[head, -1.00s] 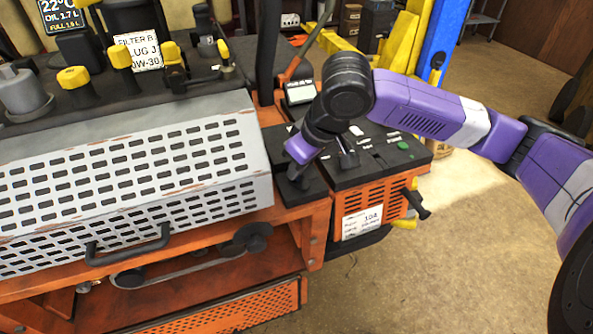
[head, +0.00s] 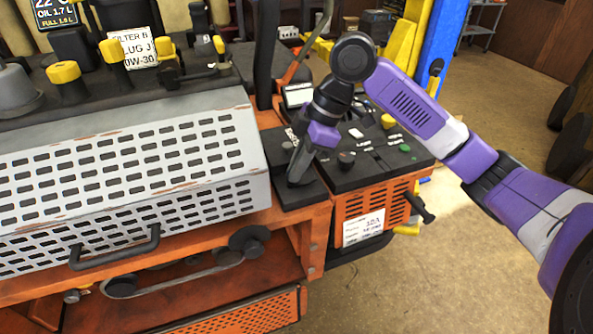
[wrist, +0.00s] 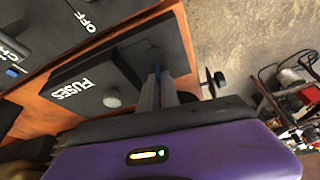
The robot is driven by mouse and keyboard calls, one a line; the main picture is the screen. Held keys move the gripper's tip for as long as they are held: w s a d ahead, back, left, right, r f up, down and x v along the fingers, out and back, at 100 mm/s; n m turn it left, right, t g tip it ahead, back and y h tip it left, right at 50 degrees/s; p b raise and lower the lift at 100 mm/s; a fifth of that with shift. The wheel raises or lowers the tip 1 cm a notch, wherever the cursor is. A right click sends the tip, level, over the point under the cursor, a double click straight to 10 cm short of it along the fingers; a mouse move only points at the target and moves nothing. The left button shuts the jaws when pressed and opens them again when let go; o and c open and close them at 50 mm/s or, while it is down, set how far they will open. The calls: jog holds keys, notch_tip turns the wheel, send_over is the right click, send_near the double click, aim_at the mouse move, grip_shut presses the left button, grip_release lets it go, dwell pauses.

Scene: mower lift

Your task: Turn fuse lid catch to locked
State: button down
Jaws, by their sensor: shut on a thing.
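The dark fuse lid (wrist: 72,78), marked FUSES in white, lies flat on the orange body in the wrist view. A round grey knob (wrist: 112,101) sits on it. My gripper (wrist: 157,76) points down at the lid's end, its grey fingers close together on the catch. The catch is mostly hidden by the fingers; a small blue spot shows at their tips, and its exact angle cannot be told. In the head view my gripper (head: 298,180) reaches down onto the dark panel left of the control console.
A grey perforated cover (head: 150,150) with a black handle stands left of my gripper. The console (head: 375,150) with knobs and buttons is just to the right. A black lever (head: 420,207) juts from the orange side. Open floor lies at the right.

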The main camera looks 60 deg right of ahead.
aim_at(309, 177)
jog(key=shift+n+g, duration=0.3)
jog(key=shift+n, duration=0.7)
jog(key=shift+b, duration=0.3)
jog(key=c, duration=1.6)
grip_release()
jog(key=shift+b+v, duration=0.55)
jog(key=shift+v, duration=3.4)
jog(key=shift+w+d+f, duration=0.1)
jog(key=shift+d, duration=0.05)
